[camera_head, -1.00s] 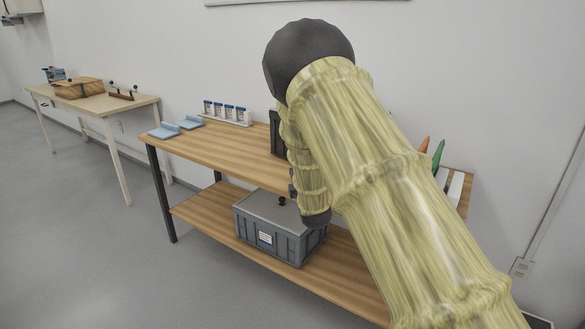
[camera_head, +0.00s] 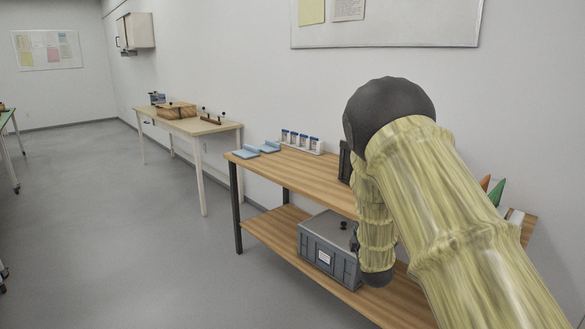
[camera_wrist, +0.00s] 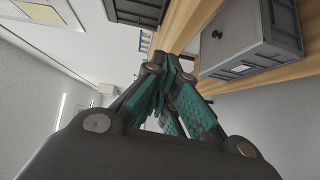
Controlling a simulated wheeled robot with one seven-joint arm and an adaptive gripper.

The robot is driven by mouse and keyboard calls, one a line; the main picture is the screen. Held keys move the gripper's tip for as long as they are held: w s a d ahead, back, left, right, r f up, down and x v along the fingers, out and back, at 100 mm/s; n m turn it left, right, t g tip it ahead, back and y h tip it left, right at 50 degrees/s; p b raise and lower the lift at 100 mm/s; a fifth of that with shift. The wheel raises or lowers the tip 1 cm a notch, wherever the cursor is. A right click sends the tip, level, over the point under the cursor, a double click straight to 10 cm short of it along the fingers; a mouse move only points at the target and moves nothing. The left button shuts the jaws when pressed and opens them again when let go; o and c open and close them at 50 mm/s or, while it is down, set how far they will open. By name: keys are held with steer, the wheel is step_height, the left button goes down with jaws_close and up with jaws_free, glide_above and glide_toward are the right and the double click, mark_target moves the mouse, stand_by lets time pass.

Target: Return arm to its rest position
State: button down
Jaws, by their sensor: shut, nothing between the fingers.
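My arm, in a pale yellow cover with dark joints, fills the right side of the head view, bent in front of the wooden workbench (camera_head: 300,177). My gripper is hidden behind the arm in the head view. In the wrist view my gripper (camera_wrist: 165,68) shows with teal finger pads, shut and empty. The grey lidded box (camera_wrist: 250,40) is to its right in that view, apart from the fingers. The same grey box (camera_head: 328,250) sits on the lower shelf of the bench in the head view.
On the bench stand a rack of blue-capped vials (camera_head: 301,141) and light blue pads (camera_head: 258,149). Orange and green pointed things (camera_head: 497,190) show behind my arm. A second table (camera_head: 215,128) holds a wooden box (camera_head: 176,110). The floor (camera_head: 120,230) at left is clear.

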steer(key=s+d+f+m+g, duration=0.4)
steer(key=s+f, duration=0.5)
steer(key=f, duration=0.5)
steer(key=s+f+m+g, duration=0.4)
steer(key=s+f, duration=0.7)
steer(key=s, duration=0.4)
steer(key=s+f+m+g, duration=0.4)
steer(key=s+f, duration=0.7)
steer(key=s, duration=0.5)
steer(key=s+a+f+m+g, duration=0.1)
steer(key=s+m+g, duration=0.2)
steer(key=s, duration=0.9)
steer(key=s+a+f+m+g, duration=0.2)
steer(key=s+m, duration=0.1)
steer(key=s, duration=0.9)
step_height(320, 180, up, 19)
steer(key=p, duration=1.8)
steer(key=shift+w+f+y, duration=0.15)
steer(key=shift+w+y, duration=0.05)
steer(key=shift+y, duration=0.1)
steer(key=shift+d, duration=0.1)
